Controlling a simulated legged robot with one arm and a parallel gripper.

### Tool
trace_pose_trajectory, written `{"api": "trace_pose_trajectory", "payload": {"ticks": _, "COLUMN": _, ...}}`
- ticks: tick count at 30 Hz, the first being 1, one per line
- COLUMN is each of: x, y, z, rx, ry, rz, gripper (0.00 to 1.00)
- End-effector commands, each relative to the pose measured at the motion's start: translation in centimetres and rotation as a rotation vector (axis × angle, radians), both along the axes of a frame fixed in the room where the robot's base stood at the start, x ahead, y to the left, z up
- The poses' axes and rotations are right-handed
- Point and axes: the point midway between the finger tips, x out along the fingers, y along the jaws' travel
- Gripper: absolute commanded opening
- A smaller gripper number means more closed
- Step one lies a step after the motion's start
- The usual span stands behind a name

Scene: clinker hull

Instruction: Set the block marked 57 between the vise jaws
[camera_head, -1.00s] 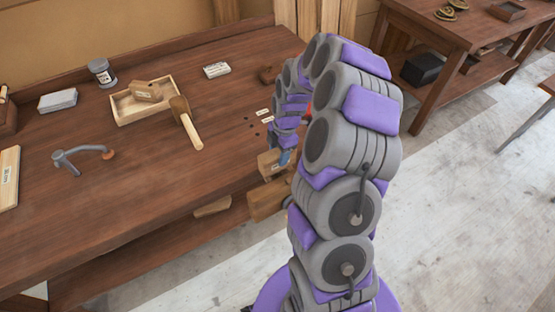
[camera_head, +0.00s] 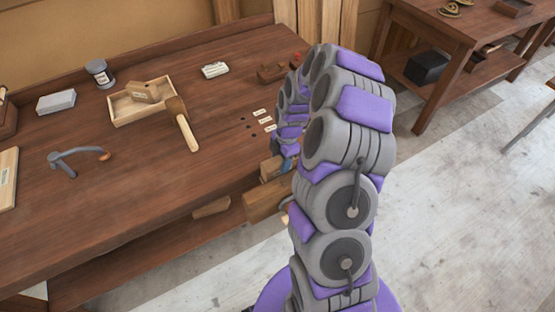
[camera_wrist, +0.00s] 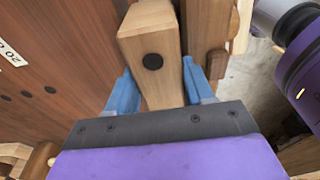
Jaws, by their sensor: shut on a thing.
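My gripper (camera_wrist: 157,72) is shut on a light wooden block (camera_wrist: 150,35), with one blue finger on each side of it. The block's near face has a round dark spot, and no number can be read on it. In the head view, my gripper is mostly hidden behind my arm at the bench's front edge. The wooden vise (camera_head: 262,204) is on that edge, just below it. In the wrist view, wooden parts, likely the vise (camera_wrist: 205,30), are close to the block's right. I cannot tell whether the block is between the jaws.
Small labels (camera_head: 265,120) lie near my arm. The bench's middle front is clear.

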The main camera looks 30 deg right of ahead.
Motion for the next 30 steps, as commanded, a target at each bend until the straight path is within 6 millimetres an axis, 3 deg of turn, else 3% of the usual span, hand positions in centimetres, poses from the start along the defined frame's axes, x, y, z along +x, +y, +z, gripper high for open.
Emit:
{"api": "trace_pose_trajectory", "payload": {"ticks": 4, "x": 0.0, "y": 0.5, "z": -0.1, "rx": -0.006, "ry": -0.001, "rz": 0.002, "gripper": 0.03}}
{"api": "trace_pose_trajectory", "payload": {"ticks": 5, "x": 0.0, "y": 0.7, "z": 0.0, "rx": -0.008, "ry": 0.0, "rz": 0.002, "gripper": 0.53}}
{"api": "trace_pose_trajectory", "payload": {"ticks": 12, "x": 0.0, "y": 0.8, "z": 0.0, "rx": -0.008, "ry": 0.0, "rz": 0.002, "gripper": 0.76}}
{"api": "trace_pose_trajectory", "payload": {"ticks": 23, "x": 0.0, "y": 0.1, "z": 0.5, "rx": -0.001, "ry": 0.0, "rz": 0.001, "gripper": 0.78}}
{"api": "trace_pose_trajectory", "payload": {"ticks": 30, "x": 0.1, "y": 0.2, "z": 4.7, "rx": -0.008, "ry": -0.003, "rz": 0.002, "gripper": 0.78}}
